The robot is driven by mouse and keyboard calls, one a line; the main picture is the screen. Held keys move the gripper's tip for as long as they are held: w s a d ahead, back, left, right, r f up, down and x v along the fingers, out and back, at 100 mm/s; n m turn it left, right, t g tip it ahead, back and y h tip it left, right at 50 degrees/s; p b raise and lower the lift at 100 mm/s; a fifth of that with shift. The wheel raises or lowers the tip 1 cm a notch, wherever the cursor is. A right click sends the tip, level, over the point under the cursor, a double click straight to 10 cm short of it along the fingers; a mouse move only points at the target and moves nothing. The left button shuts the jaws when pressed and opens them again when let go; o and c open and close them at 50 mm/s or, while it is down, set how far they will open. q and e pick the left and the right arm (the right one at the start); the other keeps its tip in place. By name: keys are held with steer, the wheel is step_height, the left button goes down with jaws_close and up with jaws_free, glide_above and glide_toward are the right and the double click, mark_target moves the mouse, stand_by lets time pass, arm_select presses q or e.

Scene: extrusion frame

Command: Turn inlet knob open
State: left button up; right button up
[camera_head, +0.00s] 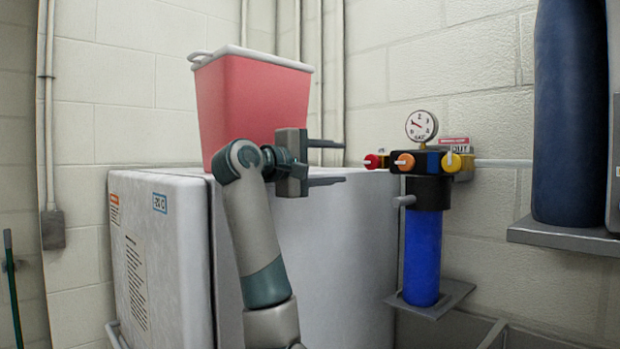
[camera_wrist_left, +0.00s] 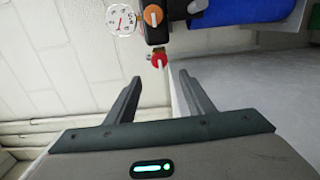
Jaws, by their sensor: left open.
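A filter unit with a black head and blue canister (camera_head: 421,258) is mounted by the wall, with several coloured knobs on its head. A red knob (camera_head: 372,161) is at the left, an orange knob (camera_head: 405,161) faces front, and a yellow knob (camera_head: 452,162) is at the right. I cannot tell from labels which is the inlet. My left gripper (camera_head: 343,162) is open and empty, pointing right, just left of the red knob. In the left wrist view the red knob (camera_wrist_left: 159,60) sits just beyond the gap between the fingertips (camera_wrist_left: 160,76), apart from them. My right gripper is out of view.
A round pressure gauge (camera_head: 421,126) stands above the head. A white freezer-like box (camera_head: 335,250) fills the space below my gripper, with a red bin (camera_head: 250,105) on top. A dark blue cylinder (camera_head: 570,120) stands on a shelf at the right.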

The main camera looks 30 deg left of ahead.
arm_select(q)
steer(key=b+v, duration=0.2)
steer(key=v, duration=0.5)
steer(key=shift+b, duration=0.3)
